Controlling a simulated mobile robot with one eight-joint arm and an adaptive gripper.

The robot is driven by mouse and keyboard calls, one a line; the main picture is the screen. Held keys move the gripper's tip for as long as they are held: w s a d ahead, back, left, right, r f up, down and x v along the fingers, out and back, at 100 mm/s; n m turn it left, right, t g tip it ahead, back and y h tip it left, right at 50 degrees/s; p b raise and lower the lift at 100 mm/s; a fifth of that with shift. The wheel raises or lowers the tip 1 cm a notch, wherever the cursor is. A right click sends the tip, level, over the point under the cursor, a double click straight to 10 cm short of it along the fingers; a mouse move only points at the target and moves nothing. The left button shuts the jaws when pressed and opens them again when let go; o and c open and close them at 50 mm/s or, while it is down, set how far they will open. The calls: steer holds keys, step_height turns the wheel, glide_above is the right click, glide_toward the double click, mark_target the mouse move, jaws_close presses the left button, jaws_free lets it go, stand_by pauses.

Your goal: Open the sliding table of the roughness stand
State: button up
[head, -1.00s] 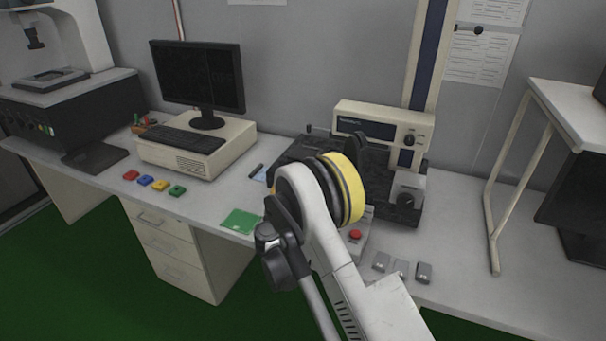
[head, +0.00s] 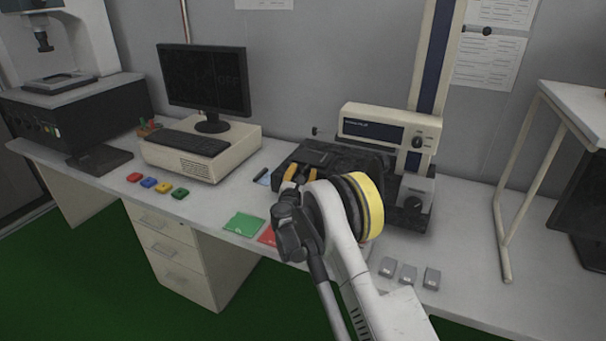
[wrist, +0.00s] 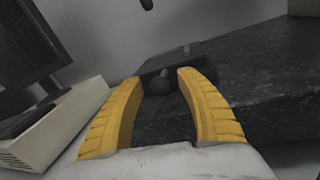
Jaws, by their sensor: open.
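The roughness stand has a cream box (head: 352,128) with a display and a dark speckled base, and stands on the bench right of the monitor. A dark, flat block (head: 322,154), seemingly the sliding table, lies on its left part. My gripper (head: 301,171) is open with its yellow fingers at the front left of the stand. In the wrist view my gripper (wrist: 157,82) faces the dark stone base (wrist: 255,65). A dark rounded knob (wrist: 160,86) shows between the fingers. Whether they touch it, I cannot tell. My arm hides part of the stand's front.
The monitor (head: 205,80) and its cream case (head: 225,158) stand left of the stand. A green card (head: 243,224) and a red card (head: 268,237) lie at the front edge. Several small grey blocks (head: 408,274) lie right of my arm. A cream frame (head: 503,220) stands farther right.

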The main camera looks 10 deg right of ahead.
jaws_close()
steer(key=a+v, duration=0.1)
steer(key=v, duration=0.7)
steer(key=shift+w+a, duration=0.2)
steer(key=shift+w, duration=0.15)
jaws_free()
steer(key=shift+s, duration=0.1)
